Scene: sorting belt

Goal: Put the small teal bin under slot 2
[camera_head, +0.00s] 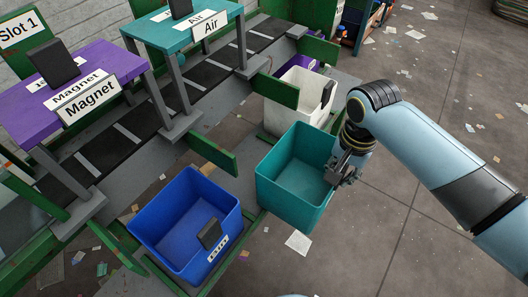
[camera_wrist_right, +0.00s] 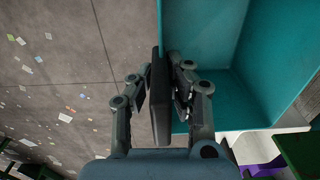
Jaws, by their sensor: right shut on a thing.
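The teal bin (camera_head: 284,165) is upright and empty, at the outer side of the green-edged station between the blue bin and the white bin. My right gripper (camera_head: 345,168) is shut on the dark handle plate on the bin's right side. In the right wrist view, the fingers (camera_wrist_right: 160,80) close on both sides of the dark handle (camera_wrist_right: 160,100), with the teal bin (camera_wrist_right: 245,55) beside it. Whether the bin's underside touches anything is hidden. A "Slot 1" sign (camera_head: 20,30) shows at the upper left; no slot 2 sign is readable. My left gripper is not in view.
The blue bin (camera_head: 150,215) stands to the left, the white bin (camera_head: 283,118) behind, a purple bin (camera_head: 312,65) farther back. Green dividers (camera_head: 212,155) stick out from the belt (camera_head: 115,155). Purple "Magnet" (camera_head: 120,65) and teal "Air" (camera_head: 160,32) stations span it. Right floor is open, with scraps.

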